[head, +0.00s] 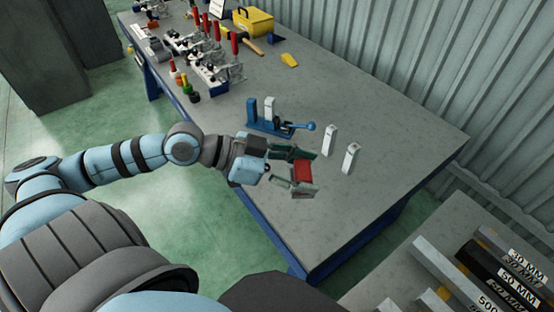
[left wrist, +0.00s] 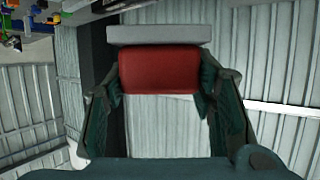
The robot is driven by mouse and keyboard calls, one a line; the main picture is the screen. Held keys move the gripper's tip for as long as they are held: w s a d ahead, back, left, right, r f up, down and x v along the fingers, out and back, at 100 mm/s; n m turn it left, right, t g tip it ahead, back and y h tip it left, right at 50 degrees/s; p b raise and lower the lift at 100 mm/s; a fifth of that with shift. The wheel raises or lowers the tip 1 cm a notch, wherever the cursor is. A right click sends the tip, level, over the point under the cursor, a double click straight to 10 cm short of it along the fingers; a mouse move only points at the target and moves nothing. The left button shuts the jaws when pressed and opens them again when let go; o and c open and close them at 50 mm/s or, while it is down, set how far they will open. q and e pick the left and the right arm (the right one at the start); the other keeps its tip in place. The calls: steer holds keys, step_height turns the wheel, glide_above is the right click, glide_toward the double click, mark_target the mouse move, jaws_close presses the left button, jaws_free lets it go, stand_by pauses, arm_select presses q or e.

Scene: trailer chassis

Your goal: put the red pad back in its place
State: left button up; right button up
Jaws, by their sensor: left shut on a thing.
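My left gripper (head: 291,166) is shut on the red pad (head: 303,172) and holds it at the front edge of the workbench, near the blue fixture. In the left wrist view the red pad (left wrist: 158,70) sits between the two green fingers, with a grey block-like strip (left wrist: 158,34) along its far side. The gripper also shows in the left wrist view (left wrist: 160,88). Whether the pad is clear of the bench top is hard to tell. My right gripper is not in view.
A blue fixture (head: 268,124) with a lever and two pale upright blocks (head: 330,140) (head: 351,158) stand on the workbench (head: 400,135). Red-handled clamps (head: 234,44), a yellow toolbox (head: 254,21) and a hammer (head: 250,45) are farther back. Labelled bars (head: 490,270) lie at lower right.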

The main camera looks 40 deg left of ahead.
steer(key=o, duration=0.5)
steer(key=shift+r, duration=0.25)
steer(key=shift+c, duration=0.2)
arm_select(q)
steer(key=w+a+f+n+t+y+p, duration=0.1)
steer(key=w+a+f+n+t+y, duration=0.1)
steer(key=w+a+f+n+y, duration=0.3)
steer(key=w+f+n+t+y, duration=0.1)
steer(key=w+f+t, duration=0.1)
steer(key=w, duration=0.5)
steer(key=shift+n, duration=0.4)
step_height(320, 180, down, 21)
steer(key=b, duration=0.7)
steer(key=shift+f+b, duration=0.2)
steer(key=shift+b, duration=0.1)
steer(key=shift+a+r, duration=0.1)
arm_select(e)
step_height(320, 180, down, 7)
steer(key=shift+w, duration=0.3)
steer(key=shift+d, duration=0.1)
arm_select(q)
steer(key=o, duration=0.9)
steer(key=shift+f, duration=0.25)
steer(key=o, duration=0.5)
steer(key=shift+r, duration=0.1)
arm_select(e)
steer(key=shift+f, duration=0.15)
